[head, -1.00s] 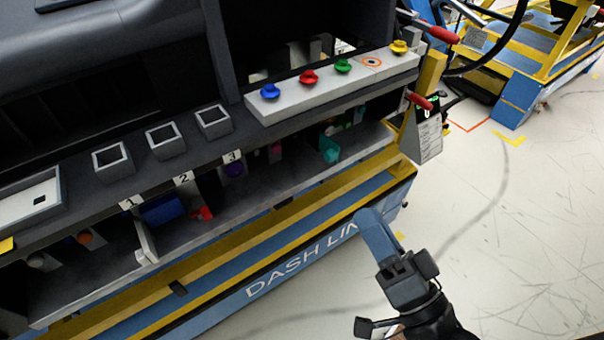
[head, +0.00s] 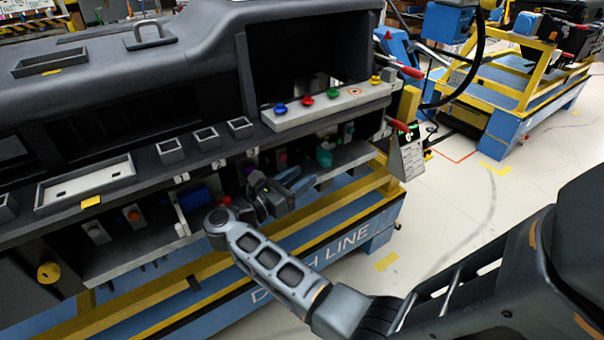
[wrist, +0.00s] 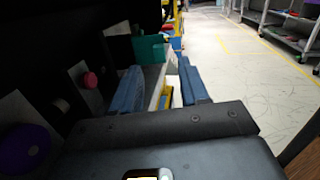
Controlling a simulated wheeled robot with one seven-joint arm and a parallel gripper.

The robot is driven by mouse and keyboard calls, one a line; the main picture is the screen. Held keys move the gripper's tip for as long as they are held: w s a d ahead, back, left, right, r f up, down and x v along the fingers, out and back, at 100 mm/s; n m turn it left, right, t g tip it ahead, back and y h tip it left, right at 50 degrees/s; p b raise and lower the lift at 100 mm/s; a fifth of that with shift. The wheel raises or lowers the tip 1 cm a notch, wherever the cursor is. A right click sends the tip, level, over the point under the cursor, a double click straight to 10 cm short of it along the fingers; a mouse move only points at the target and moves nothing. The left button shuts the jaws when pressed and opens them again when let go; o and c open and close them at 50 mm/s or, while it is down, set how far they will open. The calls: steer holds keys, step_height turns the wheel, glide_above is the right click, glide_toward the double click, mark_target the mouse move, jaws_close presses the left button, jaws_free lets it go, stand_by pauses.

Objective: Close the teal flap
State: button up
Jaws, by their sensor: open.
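The teal flap (head: 325,156) is a small part under the ledge of the dashboard module, toward the right end of the lower shelf. It also shows in the wrist view as a teal panel (wrist: 150,49), upright and a little beyond the finger tips. It appears to stand open, though its hinge is hard to make out. My gripper (head: 298,182) is in front of the shelf, left of and below the flap, pointing right. In the wrist view its two blue fingers (wrist: 160,82) are spread, with nothing held between them. No contact with the flap shows.
A purple knob (wrist: 25,148) and a pink knob (wrist: 90,80) lie close on the left in the wrist view. A white button strip (head: 330,107) sits above the shelf. A yellow rail (head: 370,183) runs below. Open floor (head: 450,220) lies to the right.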

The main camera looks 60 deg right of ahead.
mark_target(322, 163)
steer(key=shift+m+g+y, duration=0.4)
steer(key=shift+m+y, duration=0.1)
steer(key=shift+m, duration=0.1)
steer(key=x, duration=0.1)
steer(key=p+x, duration=0.1)
steer(key=x, duration=0.1)
steer(key=p+x, duration=0.1)
steer(key=x, duration=0.1)
steer(key=shift+w+d+r, duration=0.15)
steer(key=shift+w+d, duration=0.1)
steer(key=shift+s+d, duration=0.25)
steer(key=shift+d, duration=0.4)
steer(key=shift+c, duration=0.3)
jaws_close()
